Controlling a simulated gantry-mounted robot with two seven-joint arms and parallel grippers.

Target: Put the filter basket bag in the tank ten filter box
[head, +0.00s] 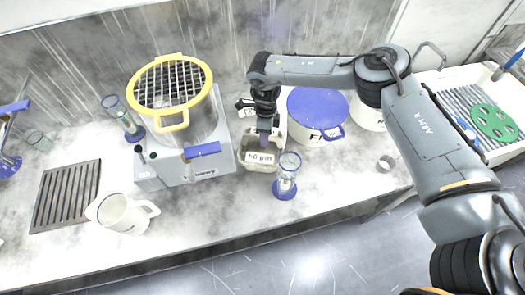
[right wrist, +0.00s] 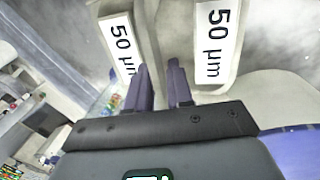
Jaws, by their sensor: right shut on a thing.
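My right gripper (head: 264,138) points down over the counter, between the steel pot and the blue-lidded pot. It is shut on a pale grey-beige open-topped bag or box (head: 252,166) with a white "50 µm" label facing front. In the right wrist view my gripper's dark fingers (right wrist: 160,88) show close together, with one "50 µm" label (right wrist: 120,48) on the left and another (right wrist: 214,42) on the right. I cannot tell whether both labels are on one thing. No marking for tank ten is readable. My left gripper is not in view.
A steel pot with a yellow rim (head: 200,122) stands left on a grey unit. A blue-lidded white pot (head: 303,130) stands right. A blue-based glass (head: 286,180) stands close in front right. A white jug (head: 120,214) and a slotted dark plate (head: 68,195) lie further left.

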